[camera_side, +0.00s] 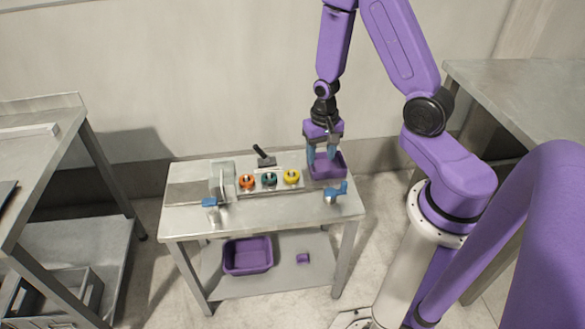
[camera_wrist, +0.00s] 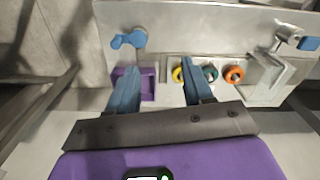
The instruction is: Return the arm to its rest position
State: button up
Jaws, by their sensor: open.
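My gripper (camera_side: 322,156) points down over the right end of the steel table (camera_side: 270,210). It is right above a small purple tray (camera_side: 341,171). In the wrist view my gripper's blue fingers (camera_wrist: 160,75) are spread apart with nothing held between them. The purple tray (camera_wrist: 148,84) shows there beside the left finger, which hides part of it. I cannot tell whether the fingertips reach inside the tray's rim.
Yellow (camera_side: 291,176), green (camera_side: 269,179) and orange (camera_side: 247,181) rings sit in a row left of the tray. A grey block fixture (camera_side: 222,180), a black lever (camera_side: 264,156) and blue-handled valves (camera_side: 337,190) are close by. A purple bin (camera_side: 248,255) stands on the lower shelf.

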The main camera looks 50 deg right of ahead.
jog(key=s+a+r+n, duration=1)
jog(key=a+r+n, duration=0.4)
jog(key=s+r+n, duration=0.4)
jog(key=s+n, duration=0.1)
jog(key=s, duration=0.3)
jog(key=shift+r, duration=0.25)
jog(key=shift+d, duration=0.1)
